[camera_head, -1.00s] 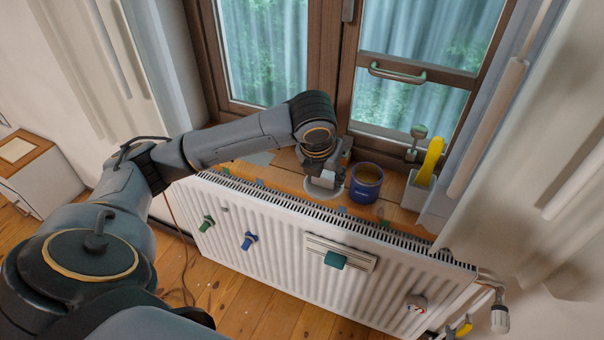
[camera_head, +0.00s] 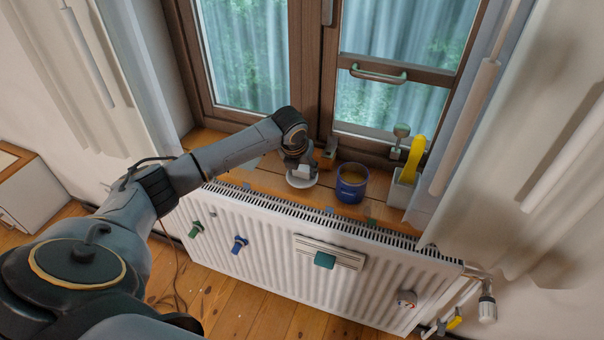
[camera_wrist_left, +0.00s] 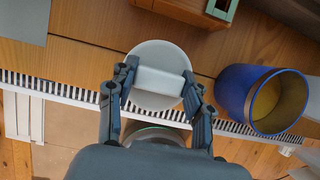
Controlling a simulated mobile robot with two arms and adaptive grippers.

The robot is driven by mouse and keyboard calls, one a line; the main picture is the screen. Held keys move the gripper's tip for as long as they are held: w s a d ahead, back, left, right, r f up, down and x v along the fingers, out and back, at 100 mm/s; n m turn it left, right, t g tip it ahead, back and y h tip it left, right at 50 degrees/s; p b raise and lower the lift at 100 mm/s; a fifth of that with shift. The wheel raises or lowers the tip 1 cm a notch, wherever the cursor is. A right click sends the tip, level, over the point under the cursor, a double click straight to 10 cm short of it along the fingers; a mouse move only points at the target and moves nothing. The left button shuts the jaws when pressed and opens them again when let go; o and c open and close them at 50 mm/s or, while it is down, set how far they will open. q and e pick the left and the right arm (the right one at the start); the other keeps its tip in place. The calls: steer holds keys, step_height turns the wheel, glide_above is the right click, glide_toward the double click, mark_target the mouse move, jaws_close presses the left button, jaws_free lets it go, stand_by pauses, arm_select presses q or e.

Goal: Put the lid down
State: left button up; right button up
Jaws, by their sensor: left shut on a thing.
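A white round lid (camera_head: 302,182) with a blocky white handle is over the wooden windowsill, left of the blue pot (camera_head: 352,187). My left gripper (camera_head: 303,170) is shut on the lid's handle. In the left wrist view, the fingers of the gripper (camera_wrist_left: 160,82) grip both ends of the handle, and the lid (camera_wrist_left: 160,52) looks flat. Whether the lid touches the sill, I cannot tell. The blue pot (camera_wrist_left: 234,95) is open, with yellowish contents, and stands apart from the lid. My right gripper is not in view.
A white holder (camera_head: 401,193) with a yellow tool (camera_head: 414,158) stands right of the pot. A wooden block (camera_head: 326,160) is behind the lid. The radiator (camera_head: 270,240) runs along the sill's front edge. Bare sill (camera_head: 262,172) lies left of the lid.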

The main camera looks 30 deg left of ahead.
arm_select(q)
steer(key=shift+f, duration=1.2)
steer(key=shift+s, duration=0.1)
steer(key=shift+f, duration=0.15)
steer(key=o, duration=0.9)
steer(key=shift+c, duration=0.2)
steer(key=shift+r, duration=0.5)
steer(key=v, duration=1.1)
steer(key=shift+s, duration=0.2)
steer(key=shift+d+r, duration=0.1)
steer(key=shift+d, duration=0.05)
